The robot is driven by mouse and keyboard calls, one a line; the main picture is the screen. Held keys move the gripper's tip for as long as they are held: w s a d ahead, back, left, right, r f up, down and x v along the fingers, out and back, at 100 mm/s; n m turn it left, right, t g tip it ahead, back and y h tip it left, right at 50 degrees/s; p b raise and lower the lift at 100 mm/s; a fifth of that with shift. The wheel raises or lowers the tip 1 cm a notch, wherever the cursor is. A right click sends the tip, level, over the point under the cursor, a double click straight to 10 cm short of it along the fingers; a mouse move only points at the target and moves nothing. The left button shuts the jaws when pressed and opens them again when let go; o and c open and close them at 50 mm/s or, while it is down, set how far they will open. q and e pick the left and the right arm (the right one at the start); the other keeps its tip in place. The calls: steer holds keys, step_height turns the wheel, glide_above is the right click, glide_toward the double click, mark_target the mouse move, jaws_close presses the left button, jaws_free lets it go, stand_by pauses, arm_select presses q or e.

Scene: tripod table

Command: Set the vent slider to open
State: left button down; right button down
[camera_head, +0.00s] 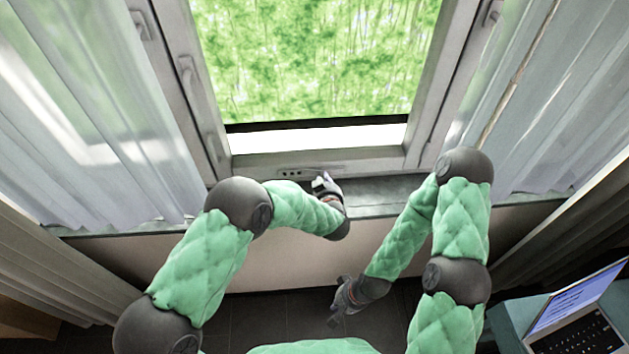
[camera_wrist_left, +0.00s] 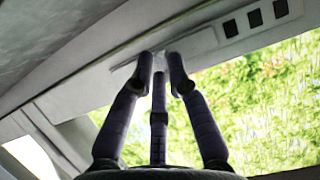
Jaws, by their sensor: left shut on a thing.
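The vent (camera_head: 291,173) is a pale strip on the bottom rail of the window frame, with small dark openings at its left part. In the left wrist view three dark square openings (camera_wrist_left: 254,18) show at upper right. My left gripper (camera_head: 322,180) is at the strip, to the right of these openings. In the wrist view its fingers (camera_wrist_left: 163,58) are closed together on the vent slider (camera_wrist_left: 148,60), whose small grip is mostly hidden between the fingertips. My right gripper (camera_head: 338,312) hangs low over the floor, away from the vent; its finger opening is unclear.
The window sill (camera_head: 385,192) runs below the frame and looks clear at right. Sheer curtains (camera_head: 100,150) hang at both sides. A laptop (camera_head: 575,315) stands at lower right. A window handle (camera_head: 188,68) is on the left frame.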

arm_select(q)
steer(key=shift+w+r, duration=0.2)
steer(key=shift+r, duration=0.15)
steer(key=c, duration=1.5)
jaws_free()
steer(key=shift+o, duration=0.9)
steer(key=shift+s+f, duration=0.1)
steer(key=shift+f, duration=0.05)
steer(key=shift+s, duration=0.1)
steer(key=v, duration=1.1)
steer(key=shift+s, duration=0.4)
